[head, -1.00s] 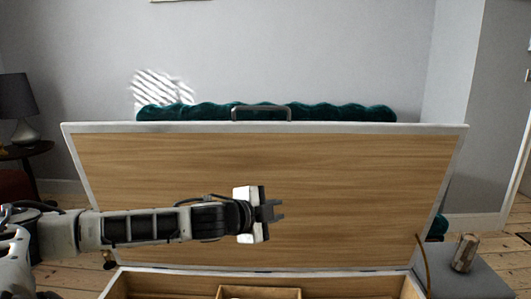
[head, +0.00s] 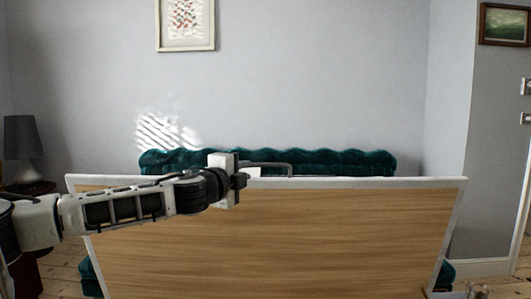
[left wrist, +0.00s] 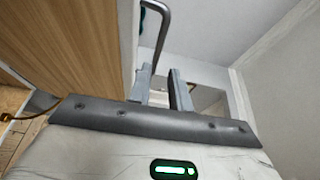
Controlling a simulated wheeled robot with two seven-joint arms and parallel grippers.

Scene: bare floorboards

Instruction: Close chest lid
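The chest lid (head: 290,240) stands raised, its wooden inner face toward me and a pale rim around it. A grey bar handle (head: 272,165) sticks up at the middle of its top edge. My left gripper (head: 243,179) is at the top edge, just left of the handle in the picture. Contact with the handle cannot be told. The chest's body is out of view. My right gripper is not in view.
A green tufted seat back (head: 340,162) stands behind the lid, before a grey wall. A dark lamp (head: 22,140) is at far left. Framed pictures (head: 186,24) hang on the wall. The space above the lid is clear.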

